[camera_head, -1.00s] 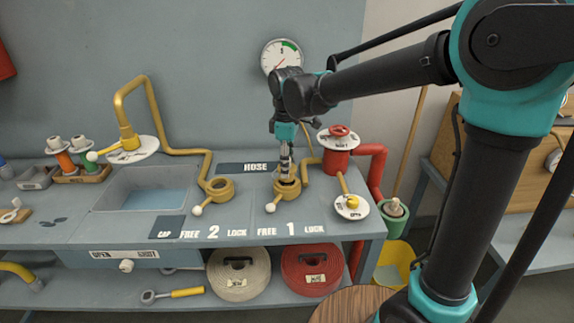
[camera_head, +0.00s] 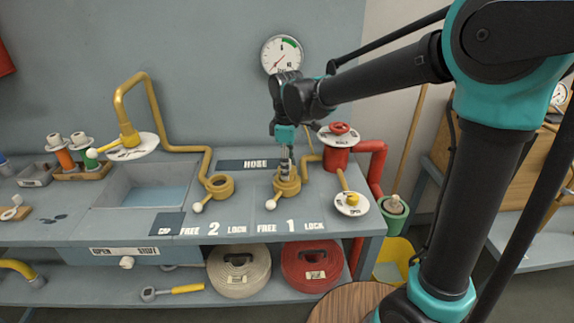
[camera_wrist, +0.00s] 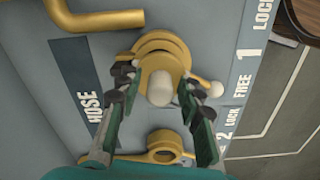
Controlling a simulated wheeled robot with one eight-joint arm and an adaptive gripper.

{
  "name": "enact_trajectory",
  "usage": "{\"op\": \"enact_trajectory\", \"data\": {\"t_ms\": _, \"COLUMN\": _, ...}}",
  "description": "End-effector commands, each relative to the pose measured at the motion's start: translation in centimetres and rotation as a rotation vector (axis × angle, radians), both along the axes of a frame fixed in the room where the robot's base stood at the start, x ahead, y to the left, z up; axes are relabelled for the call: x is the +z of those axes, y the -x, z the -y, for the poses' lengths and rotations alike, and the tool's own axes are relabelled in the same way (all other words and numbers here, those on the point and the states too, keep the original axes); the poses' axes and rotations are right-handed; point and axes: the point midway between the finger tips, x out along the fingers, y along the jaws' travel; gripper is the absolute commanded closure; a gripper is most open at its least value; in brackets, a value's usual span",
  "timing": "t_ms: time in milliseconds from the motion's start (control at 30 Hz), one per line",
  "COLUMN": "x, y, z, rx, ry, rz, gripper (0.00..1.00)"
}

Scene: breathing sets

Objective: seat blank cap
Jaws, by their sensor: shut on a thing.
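My gripper (camera_head: 286,174) points down over the gold coupling (camera_head: 288,187) at station 1 on the bench. In the wrist view its fingers (camera_wrist: 160,80) are closed on the pale knob of the blank cap (camera_wrist: 161,92). The cap lies over the coupling's ring (camera_wrist: 163,46), roughly in line with it. I cannot tell how deep it sits. The coupling's lever has a white ball (camera_head: 271,204) at the front left; this ball also shows in the wrist view (camera_wrist: 217,89), right of the cap.
The empty station 2 coupling (camera_head: 219,187) stands to the left, beside a sink (camera_head: 110,198). A red valve (camera_head: 337,158) with a red pipe and a white disc (camera_head: 352,204) stand close on the right. A yellow pipe (camera_head: 308,158) runs behind. A gauge (camera_head: 282,55) hangs above.

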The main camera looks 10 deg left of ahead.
Motion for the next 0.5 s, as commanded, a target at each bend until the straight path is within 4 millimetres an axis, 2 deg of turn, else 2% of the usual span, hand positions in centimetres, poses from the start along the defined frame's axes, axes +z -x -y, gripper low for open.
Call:
{"op": "enact_trajectory", "data": {"t_ms": 467, "x": -1.1, "y": 0.0, "z": 0.0, "rx": 0.000, "ry": 0.000, "rz": 0.000, "gripper": 1.00}}
{"op": "enact_trajectory", "data": {"t_ms": 500, "x": -1.1, "y": 0.0, "z": 0.0, "rx": 0.000, "ry": 0.000, "rz": 0.000, "gripper": 0.63}}
